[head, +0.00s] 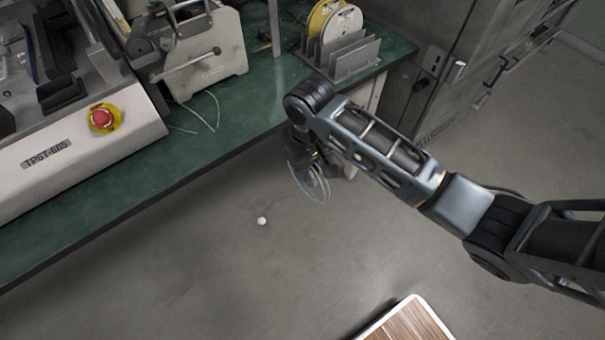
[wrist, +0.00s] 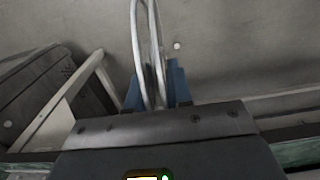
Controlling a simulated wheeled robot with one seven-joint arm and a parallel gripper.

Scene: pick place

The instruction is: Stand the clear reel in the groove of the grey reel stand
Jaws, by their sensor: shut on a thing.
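The clear reel (head: 318,188) hangs from my gripper (head: 305,168), out over the floor in front of the green bench. In the wrist view the clear reel (wrist: 147,45) stands upright, edge-on, between the blue fingers of my gripper (wrist: 156,92), which is shut on it. The grey reel stand (head: 345,62) is on the bench at the top, behind my gripper. A yellow reel (head: 321,17) and a white reel (head: 343,22) stand in its far part. The nearer slots between its upright plates look empty. My arm hides part of the bench below the stand.
The green bench (head: 222,115) carries a pale machine (head: 205,55) left of the stand, with a loose wire before it. A machine with a red button (head: 101,118) is at far left. A grey cabinet (head: 450,60) stands to the right. A small white ball (head: 261,221) shows over the floor.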

